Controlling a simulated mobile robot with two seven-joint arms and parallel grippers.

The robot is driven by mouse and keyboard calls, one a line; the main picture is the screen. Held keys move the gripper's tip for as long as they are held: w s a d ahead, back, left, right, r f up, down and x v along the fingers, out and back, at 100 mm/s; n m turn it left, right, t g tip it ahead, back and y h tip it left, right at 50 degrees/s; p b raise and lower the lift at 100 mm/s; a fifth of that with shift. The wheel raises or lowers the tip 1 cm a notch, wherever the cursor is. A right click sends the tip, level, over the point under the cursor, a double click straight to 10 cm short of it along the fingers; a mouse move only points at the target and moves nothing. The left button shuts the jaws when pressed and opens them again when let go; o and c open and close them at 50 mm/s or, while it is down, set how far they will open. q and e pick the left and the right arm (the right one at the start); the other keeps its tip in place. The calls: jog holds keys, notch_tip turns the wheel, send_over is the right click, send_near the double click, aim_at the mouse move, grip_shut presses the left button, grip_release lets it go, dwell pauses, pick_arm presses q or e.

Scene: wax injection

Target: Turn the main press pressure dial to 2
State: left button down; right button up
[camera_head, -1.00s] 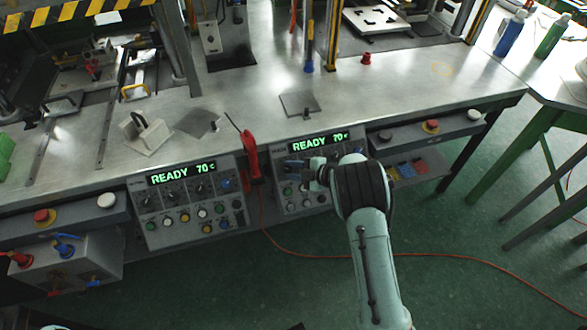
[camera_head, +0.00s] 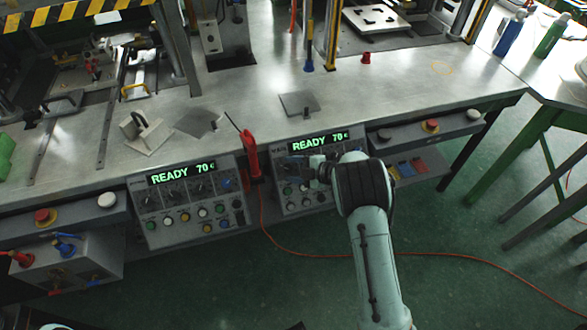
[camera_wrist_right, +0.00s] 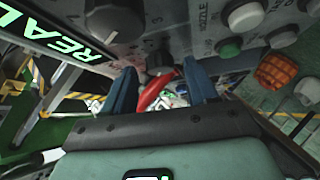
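My right gripper (camera_head: 300,167) is in front of the right control panel (camera_head: 284,205), below its green "READY 70" display (camera_head: 320,141). The right wrist view shows its two blue fingers spread apart (camera_wrist_right: 160,76). A dark dial knob (camera_wrist_right: 159,60) sits at the gap between the fingertips; contact cannot be told. A larger black knob (camera_wrist_right: 115,18) is above left of it. The gripper and arm hide much of the panel in the head view, so the dial's setting and label cannot be read. My left gripper is not in view.
A similar left control panel (camera_head: 180,225) has several dials and coloured buttons. A red-handled tool (camera_head: 250,158) hangs between the panels, with an orange cable on the floor. A red emergency button (camera_head: 431,125) is to the right. The metal bench (camera_head: 250,95) lies behind.

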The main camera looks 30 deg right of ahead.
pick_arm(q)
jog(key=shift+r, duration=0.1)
pick_arm(e)
jog(key=v, duration=1.3)
jog(key=shift+s+d, duration=0.15)
jog(key=s+a+f+m+g+h+p, duration=0.2)
jog(key=a+f+m, duration=0.4)
jog(key=f, duration=0.4)
jog(key=s+a+f+m+g+h+p, duration=0.1)
jog(key=s+a+f+m+g+h, duration=0.2)
jog(key=f+m, duration=0.5)
pick_arm(q)
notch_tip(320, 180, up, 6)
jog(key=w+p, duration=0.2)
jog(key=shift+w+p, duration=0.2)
jog(key=shift+p, duration=0.1)
pick_arm(e)
jog(key=s+a+f+m+g+y, duration=0.1)
jog(key=s+a+f+m+g, duration=0.2)
jog(key=s+a, duration=0.5)
jog(key=s+a+f+m+g+y, duration=0.1)
jog(key=s+a+f+m+g, duration=0.2)
jog(key=s+a, duration=0.4)
jog(key=s+m+g, duration=0.1)
jog(key=s, duration=0.5)
jog(key=shift+s+a+f+m, duration=0.2)
jog(key=shift+a+f+m, duration=0.1)
jog(key=shift+a, duration=0.1)
